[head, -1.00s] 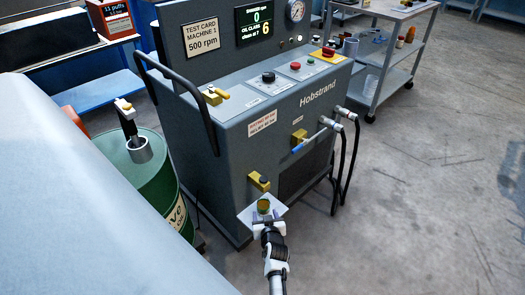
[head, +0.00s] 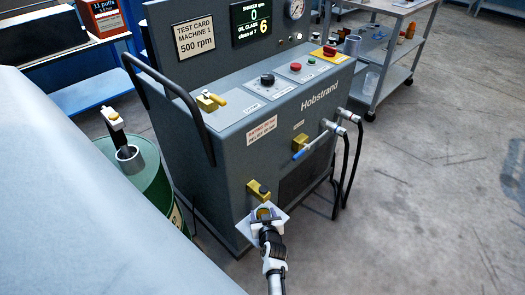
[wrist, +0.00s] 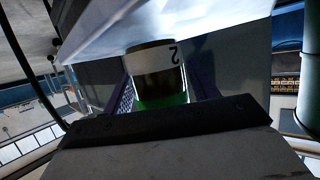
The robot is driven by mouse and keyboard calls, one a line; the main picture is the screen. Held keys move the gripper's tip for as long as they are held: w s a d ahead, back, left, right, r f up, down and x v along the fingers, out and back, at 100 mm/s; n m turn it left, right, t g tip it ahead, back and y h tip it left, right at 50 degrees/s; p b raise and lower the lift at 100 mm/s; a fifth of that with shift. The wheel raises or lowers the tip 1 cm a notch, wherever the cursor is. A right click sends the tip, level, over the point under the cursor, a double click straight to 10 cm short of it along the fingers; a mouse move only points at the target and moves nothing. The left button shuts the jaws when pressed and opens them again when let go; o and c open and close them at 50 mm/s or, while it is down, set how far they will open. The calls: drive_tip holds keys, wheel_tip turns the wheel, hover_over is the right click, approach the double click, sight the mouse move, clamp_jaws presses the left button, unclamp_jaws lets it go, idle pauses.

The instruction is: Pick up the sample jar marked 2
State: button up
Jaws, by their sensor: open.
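The sample jar (head: 264,213) is small and amber-brown with some green, on a pale square plate (head: 284,212) under a yellow tap at the front of the grey machine. In the wrist view the jar (wrist: 155,75) shows a white label with an upside-down 2, a dark body and a green band. My gripper (head: 267,224) is at the jar from the near side. In the wrist view my gripper (wrist: 162,92) is open, with one dark bluish finger on either side of the jar. Whether either finger touches it is unclear.
The yellow tap (head: 258,189) is just above and behind the jar. The grey machine (head: 230,150) rises behind, with hoses (head: 347,160) to the right. A green drum (head: 150,180) stands at left. A shelf trolley (head: 385,60) is at back right; the right floor is clear.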

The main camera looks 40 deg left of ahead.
drive_tip(key=shift+w+a+f, duration=0.2)
drive_tip(key=shift+w+a, duration=0.1)
drive_tip(key=shift+a, duration=0.1)
drive_tip(key=c, duration=0.8)
drive_tip(key=shift+c, duration=0.2)
drive_tip(key=shift+r, duration=0.15)
